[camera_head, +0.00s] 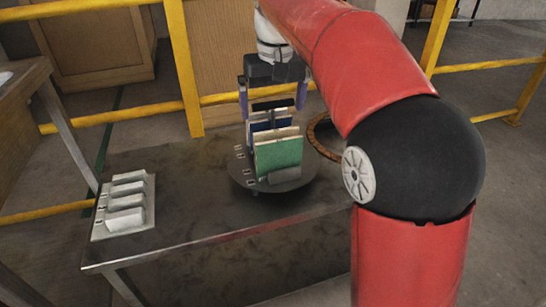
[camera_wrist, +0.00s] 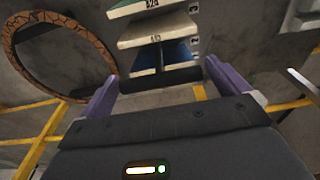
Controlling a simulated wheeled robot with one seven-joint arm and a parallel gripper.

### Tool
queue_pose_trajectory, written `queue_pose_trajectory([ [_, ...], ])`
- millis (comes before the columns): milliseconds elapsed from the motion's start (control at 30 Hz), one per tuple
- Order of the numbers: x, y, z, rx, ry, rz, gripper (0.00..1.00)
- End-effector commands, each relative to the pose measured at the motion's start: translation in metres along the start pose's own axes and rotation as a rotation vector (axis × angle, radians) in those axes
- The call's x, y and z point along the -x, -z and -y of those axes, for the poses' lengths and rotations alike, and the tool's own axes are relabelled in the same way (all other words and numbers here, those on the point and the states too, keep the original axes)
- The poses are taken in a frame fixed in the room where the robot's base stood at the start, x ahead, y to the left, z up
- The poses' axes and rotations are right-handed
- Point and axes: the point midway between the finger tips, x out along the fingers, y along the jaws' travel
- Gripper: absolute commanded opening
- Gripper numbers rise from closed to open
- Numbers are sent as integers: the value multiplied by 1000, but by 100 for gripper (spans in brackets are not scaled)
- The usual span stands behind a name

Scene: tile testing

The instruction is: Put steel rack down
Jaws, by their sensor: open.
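The steel rack (camera_head: 285,174) stands on a round dark plate (camera_head: 243,183) on the table, holding several upright tiles, with a green tile (camera_head: 278,154) at the front. Its dark top bar (camera_wrist: 160,78) shows between the fingers in the wrist view. My gripper (camera_head: 272,108) is above the rack, its purple fingers open, one on either side of the bar. In the wrist view the fingers (camera_wrist: 160,73) look apart from the bar. The tiles hide most of the rack's frame.
A light holder (camera_head: 108,226) with several white blocks sits at the table's left end. A brown ring (camera_head: 323,150) lies right of the plate, partly behind my arm. Yellow rails (camera_head: 120,116) run behind the table (camera_head: 200,215). The table's front middle is clear.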

Motion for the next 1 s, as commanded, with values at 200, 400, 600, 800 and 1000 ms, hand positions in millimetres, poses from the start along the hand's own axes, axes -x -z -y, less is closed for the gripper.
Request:
queue_pose_trajectory([
  [200,-6,0,0,0,0,-1,100],
  [400,-6,0,0,0,0,-1,87],
  [600,-6,0,0,-1,0,-1,61],
  [800,-6,0,0,-1,0,-2,35],
  [1000,-3,0,0,-1,0,-7,10],
])
